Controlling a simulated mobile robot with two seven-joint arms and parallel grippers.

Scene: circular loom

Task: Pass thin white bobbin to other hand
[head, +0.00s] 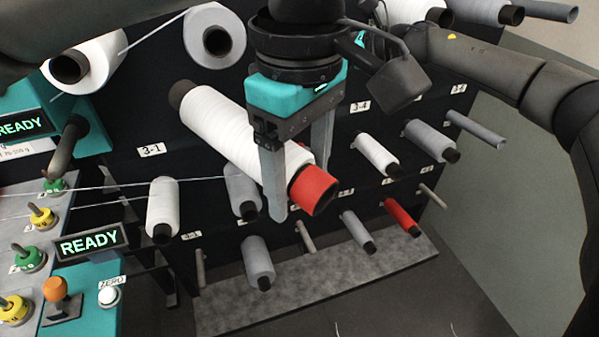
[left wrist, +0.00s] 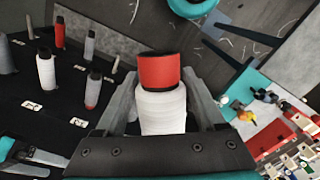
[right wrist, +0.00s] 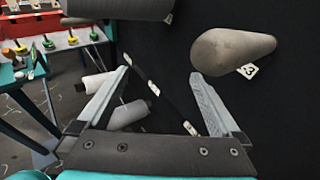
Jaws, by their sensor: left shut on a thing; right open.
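A white bobbin with a red end (head: 222,128) is in my left gripper (head: 298,180), tilted with its red end toward the lower right. The left wrist view also shows this white bobbin (left wrist: 162,108) between the two fingers, red end outward. The left gripper is shut on it, in front of the dark rack. My right gripper (right wrist: 160,75) is open and empty in the right wrist view, facing the dark panel. I cannot make out the right gripper's fingers in the head view.
The dark rack carries several bobbins, including a white one (head: 377,155), a grey one (head: 258,262) and a red one (head: 401,214). A control panel with a READY sign (head: 90,243) stands at the left. A grey rounded object (right wrist: 232,52) is near the right gripper.

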